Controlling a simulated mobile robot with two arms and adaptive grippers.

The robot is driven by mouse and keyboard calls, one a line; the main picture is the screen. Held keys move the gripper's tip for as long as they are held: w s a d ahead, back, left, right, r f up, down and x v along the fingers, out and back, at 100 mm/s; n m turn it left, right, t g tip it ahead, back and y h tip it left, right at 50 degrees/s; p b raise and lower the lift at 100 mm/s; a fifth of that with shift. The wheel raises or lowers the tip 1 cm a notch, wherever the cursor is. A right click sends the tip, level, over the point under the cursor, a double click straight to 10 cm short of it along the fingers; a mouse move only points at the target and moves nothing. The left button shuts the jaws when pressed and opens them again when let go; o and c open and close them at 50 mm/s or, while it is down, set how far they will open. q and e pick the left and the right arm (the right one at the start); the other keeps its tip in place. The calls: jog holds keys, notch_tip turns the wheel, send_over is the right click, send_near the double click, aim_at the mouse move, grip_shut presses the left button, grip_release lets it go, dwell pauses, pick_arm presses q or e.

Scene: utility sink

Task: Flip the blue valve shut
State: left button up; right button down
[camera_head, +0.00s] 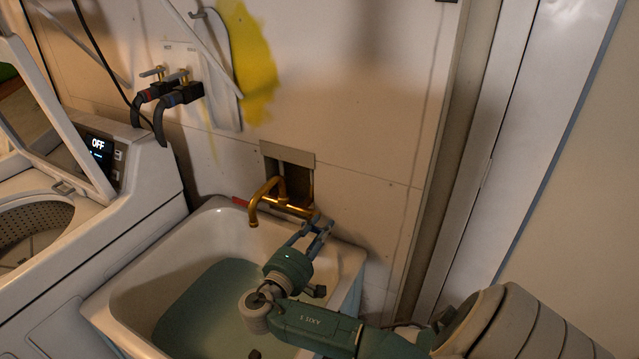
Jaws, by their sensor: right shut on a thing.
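The brass faucet (270,197) comes out of a wall recess above the sink, its spout curving down to the left. A red handle (240,202) shows at its left side. The blue valve (315,216) is at the right end of the faucet, small and mostly hidden by my fingers. My right gripper (316,228) reaches up from the lower right, over the sink's back right corner. Its fingers are shut on the blue valve. My left gripper is not in view.
The white utility sink (190,240) holds greenish water. A washing machine (140,180) with its lid up and an "OFF" display stands at the left. Two hose taps (172,85) with dark hoses are on the wall. A door frame (450,150) rises at the right.

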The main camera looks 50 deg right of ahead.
jog(key=shift+f, duration=0.1)
jog(key=c, duration=1.4)
grip_release()
jog(key=shift+s+a, duration=0.1)
jog(key=shift+a, duration=0.15)
jog(key=v, duration=1.1)
jog(key=shift+s+a, duration=0.1)
jog(key=shift+a, duration=0.1)
jog(key=shift+s, duration=0.1)
